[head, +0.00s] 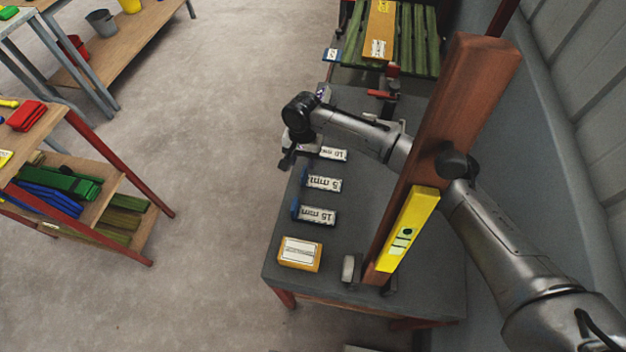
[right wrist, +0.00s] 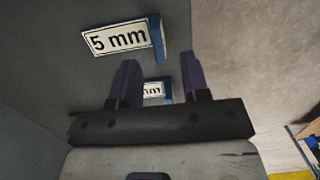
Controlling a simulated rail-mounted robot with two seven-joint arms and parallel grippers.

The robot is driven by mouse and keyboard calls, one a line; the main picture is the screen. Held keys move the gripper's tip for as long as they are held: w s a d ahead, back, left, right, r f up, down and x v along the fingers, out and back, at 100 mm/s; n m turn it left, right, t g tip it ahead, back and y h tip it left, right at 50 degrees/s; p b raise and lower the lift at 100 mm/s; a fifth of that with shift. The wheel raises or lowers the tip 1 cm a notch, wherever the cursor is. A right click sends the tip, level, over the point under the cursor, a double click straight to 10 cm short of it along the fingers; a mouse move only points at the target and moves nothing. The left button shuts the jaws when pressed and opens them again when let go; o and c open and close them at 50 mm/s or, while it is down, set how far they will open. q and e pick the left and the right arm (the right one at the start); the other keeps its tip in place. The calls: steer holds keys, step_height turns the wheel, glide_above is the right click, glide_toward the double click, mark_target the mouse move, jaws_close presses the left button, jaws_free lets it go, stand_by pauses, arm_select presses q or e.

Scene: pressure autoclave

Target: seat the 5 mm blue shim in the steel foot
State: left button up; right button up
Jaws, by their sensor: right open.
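A small blue shim (head: 304,175) stands at the left end of the "5 mm" label (head: 323,184) on the dark bench. The same shim (right wrist: 158,38) and label (right wrist: 116,39) show in the right wrist view. My right gripper (head: 287,162) is open and empty above the bench's left edge, beyond the 5 mm shim. In the right wrist view, another blue shim (right wrist: 168,90) and its partly hidden label show between the fingers. Grey metal pieces (head: 348,269) sit by the base of the red-brown post; I cannot tell which is the steel foot. My left gripper is out of view.
The dark bench (head: 360,235) also carries a "15 mm" label (head: 317,216) with a blue shim (head: 295,207) and an orange box (head: 300,254). The tall post (head: 450,110) with a yellow level (head: 408,230) stands near my right arm. Open floor (head: 200,200) lies left.

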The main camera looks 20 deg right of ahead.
mark_target(304, 171)
steer(key=f, duration=0.1)
steer(key=f+b, duration=0.1)
steer(key=f, duration=0.3)
steer(key=shift+s+b, duration=0.3)
steer(key=shift+b, duration=0.05)
steer(key=shift+f, duration=0.35)
steer(key=c, duration=0.6)
jaws_close()
